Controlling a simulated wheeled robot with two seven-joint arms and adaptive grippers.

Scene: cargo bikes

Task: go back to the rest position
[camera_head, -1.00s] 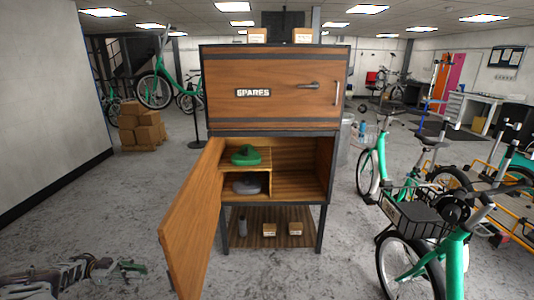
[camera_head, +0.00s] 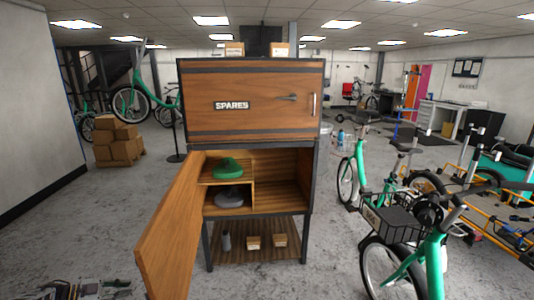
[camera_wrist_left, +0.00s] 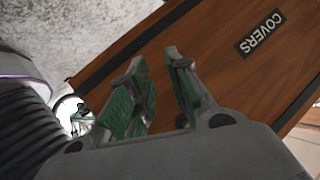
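My left gripper (camera_head: 122,285) shows at the bottom left edge of the head view, mostly cut off by the frame. In the left wrist view its two green-padded fingers (camera_wrist_left: 165,90) stand apart with nothing between them. The wooden door (camera_wrist_left: 215,55) marked COVERS is behind the fingers in that view. My right gripper is not in view.
The SPARES cabinet (camera_head: 250,100) stands ahead, upper front closed. Its lower door (camera_head: 170,235) hangs open toward me, right of my left gripper. A green item (camera_head: 228,168) and a grey item (camera_head: 229,196) sit inside. A cargo bike (camera_head: 405,245) stands at right.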

